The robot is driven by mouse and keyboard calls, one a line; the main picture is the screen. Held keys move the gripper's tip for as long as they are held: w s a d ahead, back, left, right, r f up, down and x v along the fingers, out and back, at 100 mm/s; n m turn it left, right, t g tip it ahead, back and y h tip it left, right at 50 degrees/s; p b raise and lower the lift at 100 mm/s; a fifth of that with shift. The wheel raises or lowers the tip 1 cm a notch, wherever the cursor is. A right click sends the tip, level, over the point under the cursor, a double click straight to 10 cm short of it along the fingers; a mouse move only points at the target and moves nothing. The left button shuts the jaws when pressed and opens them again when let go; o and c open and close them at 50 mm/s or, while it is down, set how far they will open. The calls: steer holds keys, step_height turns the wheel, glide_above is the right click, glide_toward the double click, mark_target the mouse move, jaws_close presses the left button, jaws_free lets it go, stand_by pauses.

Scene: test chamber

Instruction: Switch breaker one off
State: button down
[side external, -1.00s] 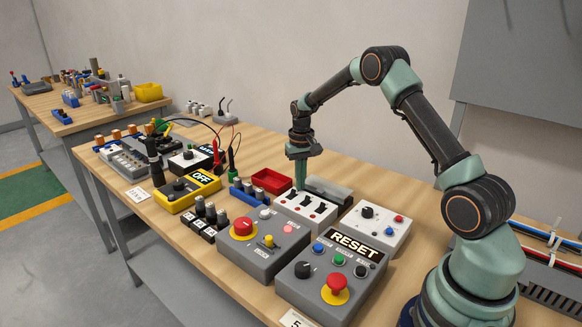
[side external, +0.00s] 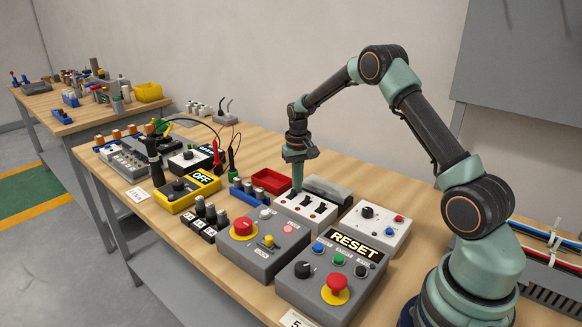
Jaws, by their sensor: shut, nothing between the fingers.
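A white breaker box (side external: 318,224) with black switches and small red marks on its top stands in the middle of the bench. Its labels are too small to read, so I cannot tell which switch is breaker one or its position. My gripper (side external: 297,189) is shut and empty. It points down, with its tip at the back left part of the breaker box, close to the switches. I cannot tell whether the tip touches a switch.
A grey box with a red button (side external: 243,227) stands in front of the breaker box. The RESET box (side external: 333,268) and a white box with knobs (side external: 378,226) stand to the right. A red tray (side external: 270,181) and a grey lidded case (side external: 328,190) are behind.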

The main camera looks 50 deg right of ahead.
steer(key=shift+a, duration=0.6)
steer(key=shift+r, duration=3.5)
steer(key=shift+r, duration=0.1)
steer(key=shift+a+r, duration=0.2)
steer(key=shift+r, duration=0.1)
step_height(320, 180, up, 6)
steer(key=n+t, duration=0.1)
glide_above(295, 194)
steer(key=s+a, duration=0.1)
steer(key=a, duration=0.2)
steer(key=s+a+r+n+t, duration=0.3)
steer(key=s+a+r, duration=0.5)
steer(key=s+a, duration=0.15)
steer(key=s+a+f+n+t, duration=0.1)
steer(key=s+a+n, duration=0.1)
steer(key=s, duration=0.6)
steer(key=shift+a+f+t, duration=0.15)
steer(key=shift+a+t, duration=0.15)
steer(key=shift+a, duration=0.3)
